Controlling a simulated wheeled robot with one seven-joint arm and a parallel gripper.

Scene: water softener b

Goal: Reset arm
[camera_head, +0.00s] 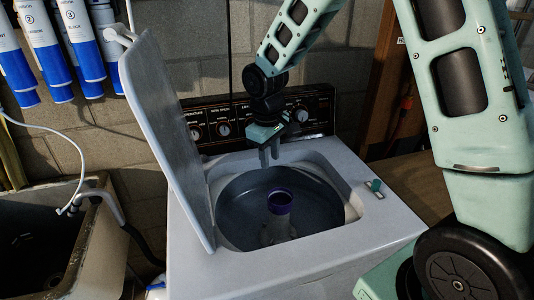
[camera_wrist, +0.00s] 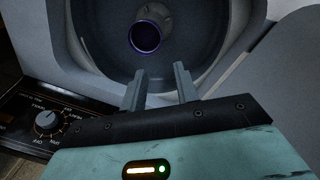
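My gripper (camera_head: 269,156) hangs from my arm above the back of the washing machine's round tub opening. Its two fingers point down and stand apart with nothing between them. In the wrist view the gripper (camera_wrist: 160,84) also shows spread, empty fingers over the tub's edge. My upper arm links come in from the top and right of the head view. The fingers are apart from the purple-topped agitator (camera_head: 280,203) in the middle of the tub, which also shows in the wrist view (camera_wrist: 145,37).
The washer's lid (camera_head: 160,125) stands open at left. The control panel (camera_head: 310,113) with knobs is right behind my gripper. A small green-and-grey item (camera_head: 375,186) sits on the washer's right rim. A sink (camera_head: 85,245) is at left, below blue-and-white filters (camera_head: 40,50).

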